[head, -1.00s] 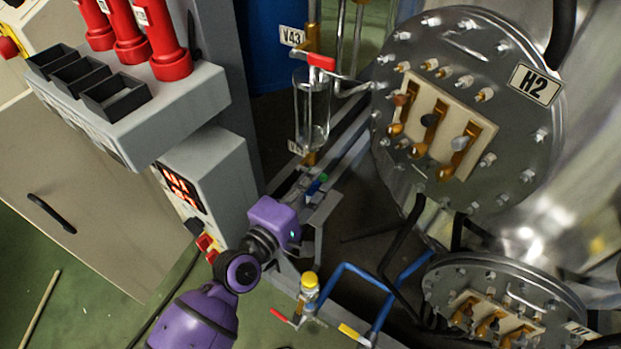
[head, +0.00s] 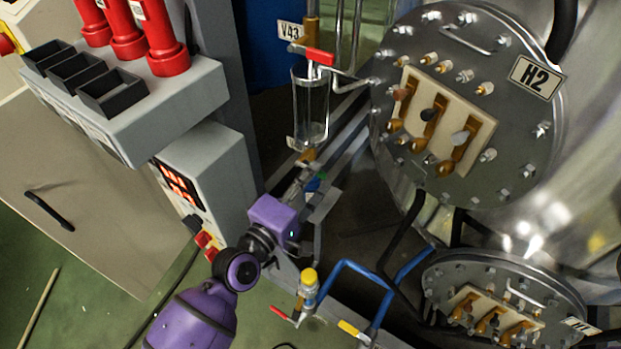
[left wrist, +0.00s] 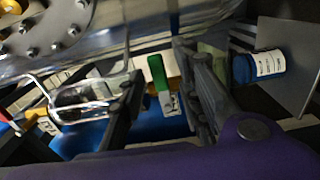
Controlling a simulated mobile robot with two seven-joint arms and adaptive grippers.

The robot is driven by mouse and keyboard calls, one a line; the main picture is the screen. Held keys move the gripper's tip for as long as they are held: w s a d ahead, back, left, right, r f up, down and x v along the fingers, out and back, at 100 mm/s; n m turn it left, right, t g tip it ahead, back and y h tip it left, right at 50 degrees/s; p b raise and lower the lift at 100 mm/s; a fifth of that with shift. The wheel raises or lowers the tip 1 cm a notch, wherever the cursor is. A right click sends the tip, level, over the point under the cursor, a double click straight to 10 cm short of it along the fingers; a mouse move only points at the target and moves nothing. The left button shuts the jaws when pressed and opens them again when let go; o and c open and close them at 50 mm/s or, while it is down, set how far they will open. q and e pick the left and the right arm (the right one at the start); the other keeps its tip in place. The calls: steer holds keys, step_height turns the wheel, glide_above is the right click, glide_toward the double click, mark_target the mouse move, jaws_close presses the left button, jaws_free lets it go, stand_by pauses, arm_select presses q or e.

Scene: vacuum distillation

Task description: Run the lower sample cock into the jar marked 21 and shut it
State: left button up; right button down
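The lower sample cock's green handle (left wrist: 157,72) stands below the glass receiver in the left wrist view, with a small unreadable tag beside it. My left gripper (left wrist: 168,100) is open, with one dark finger either side of the handle; contact cannot be told. In the head view my left gripper (head: 304,180) reaches in beneath the receiver (head: 310,108), and partly hides the cock. A blue jar (left wrist: 258,67) with a white label shows right of the fingers in the left wrist view; its number is unreadable. My right gripper is out of view.
A red-handled valve (head: 313,54) sits above the receiver, near the V43 tag (head: 290,30). The H2 flange (head: 510,130) with its terminals is close to the right. A grey control box (head: 205,175) stands left of my arm. Blue pipes (head: 350,270) run below.

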arm_select(q)
steer(key=v, duration=1.2)
stand_by(0.5)
